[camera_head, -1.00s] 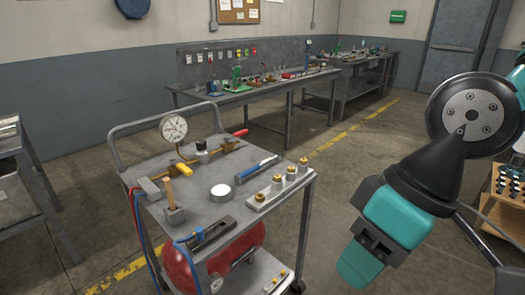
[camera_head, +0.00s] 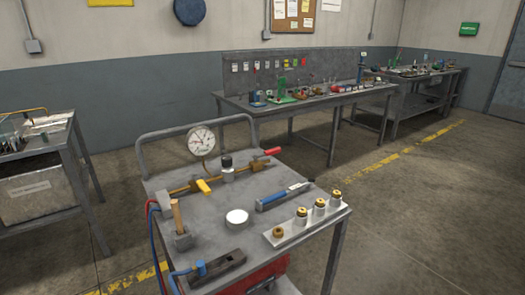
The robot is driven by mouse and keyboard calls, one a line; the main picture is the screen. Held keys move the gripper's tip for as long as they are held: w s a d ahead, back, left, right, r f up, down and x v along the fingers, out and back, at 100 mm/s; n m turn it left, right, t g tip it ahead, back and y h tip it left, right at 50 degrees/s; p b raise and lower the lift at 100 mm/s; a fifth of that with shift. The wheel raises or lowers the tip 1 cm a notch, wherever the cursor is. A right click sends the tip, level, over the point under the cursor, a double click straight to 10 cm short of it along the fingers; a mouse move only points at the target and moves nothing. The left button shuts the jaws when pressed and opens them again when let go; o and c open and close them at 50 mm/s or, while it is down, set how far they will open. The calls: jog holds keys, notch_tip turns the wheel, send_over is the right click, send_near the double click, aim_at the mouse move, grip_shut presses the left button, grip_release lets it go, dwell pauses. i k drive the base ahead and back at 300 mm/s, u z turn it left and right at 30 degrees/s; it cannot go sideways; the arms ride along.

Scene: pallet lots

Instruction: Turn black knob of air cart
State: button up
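The air cart (camera_head: 218,208) is a grey metal trolley in the middle of the head view. A round white pressure gauge (camera_head: 201,140) stands at its back left on a brass pipe. A small black knob (camera_head: 226,161) sits upright on a pale regulator body on that pipe, right of the gauge. A yellow lever (camera_head: 203,186) and a red-handled valve (camera_head: 265,153) are on the same pipe line. Nothing covers the knob. My gripper is not in this view.
A workbench (camera_head: 265,108) stands behind. Floor (camera_head: 420,230) is open at right.

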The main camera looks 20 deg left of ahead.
aim_at(226, 161)
jog(key=u, duration=0.05)
jog(key=i, duration=0.7)
jog(key=u, duration=0.95)
jog(key=i, duration=0.5)
jog(key=u, duration=0.55)
